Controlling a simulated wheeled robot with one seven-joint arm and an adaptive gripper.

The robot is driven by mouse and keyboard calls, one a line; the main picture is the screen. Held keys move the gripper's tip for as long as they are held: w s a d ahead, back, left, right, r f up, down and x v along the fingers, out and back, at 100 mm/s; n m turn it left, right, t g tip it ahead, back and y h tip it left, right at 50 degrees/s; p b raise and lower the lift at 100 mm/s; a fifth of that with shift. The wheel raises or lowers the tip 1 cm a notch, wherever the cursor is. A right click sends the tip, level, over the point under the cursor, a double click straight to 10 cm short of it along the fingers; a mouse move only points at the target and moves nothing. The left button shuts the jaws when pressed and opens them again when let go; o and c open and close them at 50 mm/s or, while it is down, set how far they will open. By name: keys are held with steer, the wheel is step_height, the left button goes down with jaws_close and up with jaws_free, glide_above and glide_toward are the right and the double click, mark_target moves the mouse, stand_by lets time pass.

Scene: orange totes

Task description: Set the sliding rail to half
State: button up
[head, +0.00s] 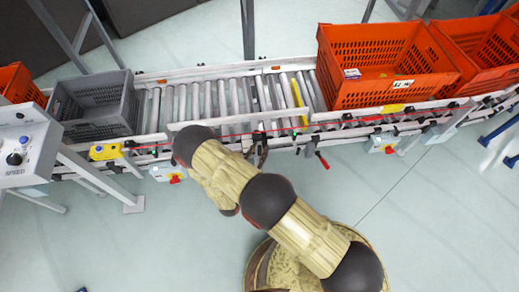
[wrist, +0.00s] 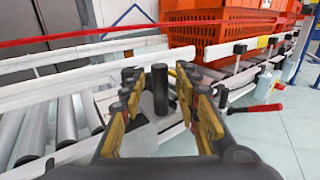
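The white front side rail (head: 215,121) runs along the near edge of the roller conveyor; I take it to be the sliding rail. It also shows in the wrist view (wrist: 55,90). A dark upright cylindrical knob (wrist: 160,88) stands in the middle of the wrist view, by the rail. My gripper (wrist: 161,92) is open, with one yellow-and-black finger on each side of the knob. A gap shows between the knob and the fingers.
A large orange tote (head: 385,92) stands on the conveyor to the right, and a grey crate (head: 97,127) to the left. The rollers between are bare. A red-handled lever (head: 322,160) sticks out right of my gripper. A grey control box (head: 25,155) is at far left.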

steer(key=v, duration=1.1)
steer(key=shift+s, duration=0.2)
steer(key=shift+a, duration=0.1)
steer(key=s+d+f+m+g+h, duration=0.1)
steer(key=s+d+m+g+h, duration=0.15)
steer(key=s+d, duration=0.35)
steer(key=s+d+r+m+g+h, duration=0.2)
steer(key=s+d+r+m+g, duration=0.25)
steer(key=r+m+g, duration=0.4)
step_height(320, 180, up, 24)
steer(key=s+m+g+y, duration=0.2)
steer(key=m+g+y, duration=0.4)
steer(key=m+y, duration=0.65)
steer(key=d+r+m+t, duration=0.3)
steer(key=d+r, duration=0.2)
steer(key=r, duration=0.4)
steer(key=s+d+r+m+t+y+p, duration=0.1)
steer(key=d+r+m+t, duration=0.2)
steer(key=r, duration=0.5)
steer(key=shift+s+d+r+t, duration=0.3)
steer(key=shift+d+t, duration=0.2)
steer(key=shift+d, duration=0.55)
